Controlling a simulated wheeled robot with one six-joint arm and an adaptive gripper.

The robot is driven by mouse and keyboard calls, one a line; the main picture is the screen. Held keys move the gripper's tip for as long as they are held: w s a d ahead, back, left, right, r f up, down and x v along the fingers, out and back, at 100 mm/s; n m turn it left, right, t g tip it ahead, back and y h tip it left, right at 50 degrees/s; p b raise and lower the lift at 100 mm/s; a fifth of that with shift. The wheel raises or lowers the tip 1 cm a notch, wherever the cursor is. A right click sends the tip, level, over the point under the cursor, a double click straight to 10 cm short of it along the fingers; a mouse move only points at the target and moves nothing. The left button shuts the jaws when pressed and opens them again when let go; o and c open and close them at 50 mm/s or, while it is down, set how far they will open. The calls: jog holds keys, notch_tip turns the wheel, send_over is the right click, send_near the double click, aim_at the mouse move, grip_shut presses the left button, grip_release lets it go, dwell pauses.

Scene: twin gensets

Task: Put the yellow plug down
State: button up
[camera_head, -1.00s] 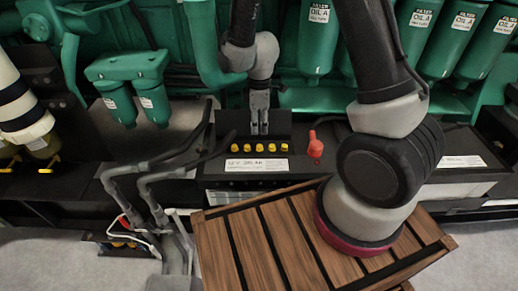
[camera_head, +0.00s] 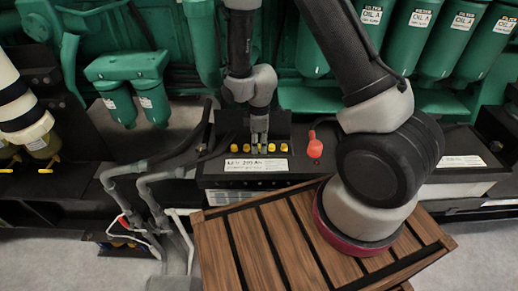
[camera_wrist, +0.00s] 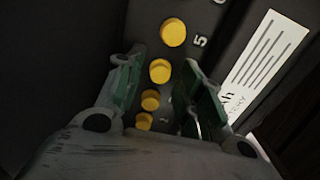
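Several yellow plugs sit in a row along the front top of the black battery (camera_head: 222,170); one is the left-end plug (camera_head: 234,147) and another the right-end plug (camera_head: 284,147). My gripper (camera_head: 259,150) points down at the middle of this row and hides part of it. In the wrist view my gripper (camera_wrist: 163,83) is open, with green-padded fingers on either side of the row. One yellow plug (camera_wrist: 160,71) is between the fingertips, with gaps on both sides. A plug marked 5 (camera_wrist: 173,32) lies just beyond the tips. Whether each plug is fully seated is unclear.
A red terminal cap (camera_head: 315,149) stands just right of the plug row. Grey hoses (camera_head: 160,175) run on the left. A slatted wooden crate (camera_head: 235,255) is in front. Green oil filters (camera_head: 415,40) and engine parts crowd the back.

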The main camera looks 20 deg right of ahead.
jog(key=shift+c, duration=0.5)
jog(key=c, duration=0.7)
jog(key=shift+w+r, duration=0.1)
jog(key=shift+r, duration=0.05)
